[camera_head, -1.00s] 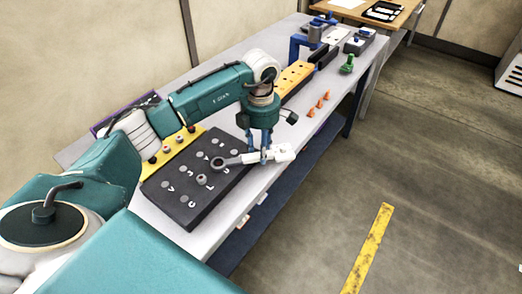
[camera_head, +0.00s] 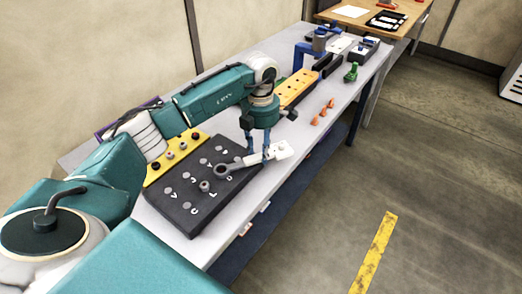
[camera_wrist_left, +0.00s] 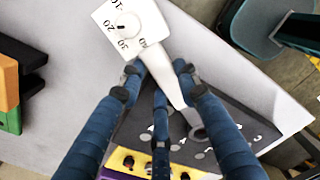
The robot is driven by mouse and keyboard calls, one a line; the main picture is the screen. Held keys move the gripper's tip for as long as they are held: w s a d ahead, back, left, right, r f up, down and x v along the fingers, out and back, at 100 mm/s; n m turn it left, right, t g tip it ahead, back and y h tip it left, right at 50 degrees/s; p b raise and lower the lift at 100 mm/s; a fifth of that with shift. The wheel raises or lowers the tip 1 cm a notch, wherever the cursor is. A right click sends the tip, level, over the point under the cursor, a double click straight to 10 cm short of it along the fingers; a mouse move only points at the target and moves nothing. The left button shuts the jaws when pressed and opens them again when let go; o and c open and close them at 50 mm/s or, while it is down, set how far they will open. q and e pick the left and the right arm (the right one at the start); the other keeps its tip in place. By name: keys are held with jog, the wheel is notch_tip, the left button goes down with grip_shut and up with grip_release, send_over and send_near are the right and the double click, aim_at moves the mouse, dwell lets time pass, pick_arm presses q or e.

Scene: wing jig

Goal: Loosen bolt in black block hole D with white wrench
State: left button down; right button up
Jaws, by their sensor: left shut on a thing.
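My left gripper (camera_head: 257,157) is shut on the white wrench (camera_head: 277,152), over the front right part of the black block (camera_head: 184,221). The wrench has a white handle with a dial end and a grey ring end. In the left wrist view the wrench (camera_wrist_left: 165,67) passes between my left gripper's fingers (camera_wrist_left: 158,75), dial end at the top. The ring end (camera_head: 222,170) is at the block's right part, near a letter that looks like D. Whether it encloses a bolt there is hidden. A bolt (camera_head: 204,186) stands left of the ring. My right gripper is not in view.
A yellow block (camera_head: 158,174) with several knobs lies behind the black block. An orange block (camera_head: 297,88), small orange pieces (camera_head: 323,112) and a green part (camera_head: 351,72) stand farther along the bench (camera_head: 290,128).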

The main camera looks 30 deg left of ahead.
pick_arm(q)
jog(key=shift+w+a+r+n, duration=0.1)
jog(key=shift+w+a+n, duration=0.2)
jog(key=shift+a+n, duration=0.3)
jog(key=shift+w+a+r+n, duration=0.1)
jog(key=shift+w+a+n, duration=0.15)
jog(key=shift+a+n, duration=0.35)
jog(key=shift+w+a+r+n, duration=0.1)
jog(key=shift+w+a+n, duration=0.05)
jog(key=shift+a+n, duration=0.4)
jog(key=shift+w+a+n, duration=0.1)
jog(key=shift+a+n, duration=0.35)
jog(key=shift+a, duration=0.1)
jog(key=shift+r, duration=0.1)
